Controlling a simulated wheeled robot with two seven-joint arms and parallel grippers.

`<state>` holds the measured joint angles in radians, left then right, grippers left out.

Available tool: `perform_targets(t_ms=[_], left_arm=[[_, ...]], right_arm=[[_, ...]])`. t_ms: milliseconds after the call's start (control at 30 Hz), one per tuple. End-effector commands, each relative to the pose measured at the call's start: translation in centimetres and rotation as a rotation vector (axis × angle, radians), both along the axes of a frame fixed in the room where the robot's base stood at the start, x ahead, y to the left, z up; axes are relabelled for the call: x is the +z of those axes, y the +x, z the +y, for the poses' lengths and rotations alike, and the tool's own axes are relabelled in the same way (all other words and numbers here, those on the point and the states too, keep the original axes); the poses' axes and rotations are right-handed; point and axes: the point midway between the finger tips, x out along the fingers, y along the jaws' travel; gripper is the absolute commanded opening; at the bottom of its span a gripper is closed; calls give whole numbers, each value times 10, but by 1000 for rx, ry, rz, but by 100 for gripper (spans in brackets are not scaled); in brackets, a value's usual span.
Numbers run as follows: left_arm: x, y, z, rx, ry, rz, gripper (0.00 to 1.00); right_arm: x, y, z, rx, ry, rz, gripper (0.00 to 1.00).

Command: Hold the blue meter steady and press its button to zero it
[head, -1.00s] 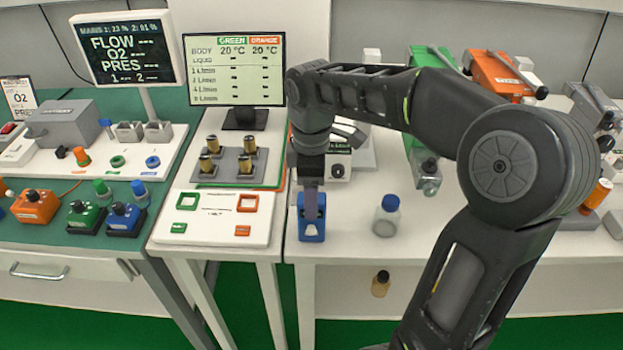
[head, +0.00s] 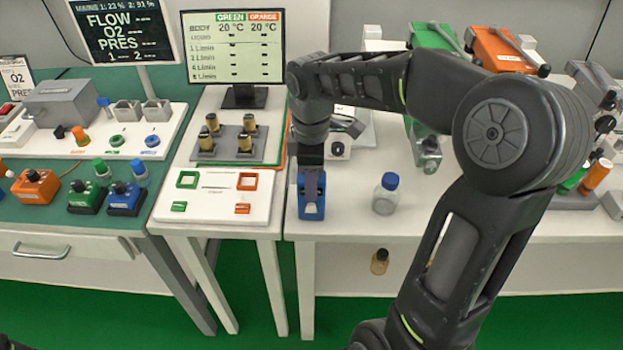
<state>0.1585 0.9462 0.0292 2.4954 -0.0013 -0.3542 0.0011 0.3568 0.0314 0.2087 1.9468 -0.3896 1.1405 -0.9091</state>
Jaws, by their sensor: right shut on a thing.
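A small blue device (head: 311,211) with a pale face stands at the front left of the right-hand white table. My right gripper (head: 312,198) comes down over it from above, shut on it. The fingers hide much of its middle, and I cannot make out a button. Another blue box (head: 126,198) with a black knob sits on the green-topped table to the left, beside a similar green box (head: 87,196) and an orange one (head: 36,186). My left gripper is not in view; only a dark piece shows at the bottom left corner.
A clear bottle with a blue cap (head: 386,194) stands right of the held device. A white panel (head: 222,207) with green and orange frames lies to its left, below a display screen (head: 232,47). My right arm covers much of the right-hand table.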

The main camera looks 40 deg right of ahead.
Motion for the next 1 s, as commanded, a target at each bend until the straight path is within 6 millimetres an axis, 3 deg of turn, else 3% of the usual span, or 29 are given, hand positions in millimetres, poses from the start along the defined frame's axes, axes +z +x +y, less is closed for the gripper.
perform_targets(t_ms=[300,1000], left_arm=[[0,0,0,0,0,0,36],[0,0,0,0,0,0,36]], right_arm=[[0,0,0,0,0,0,0],[0,0,0,0,-1,-1,0]])
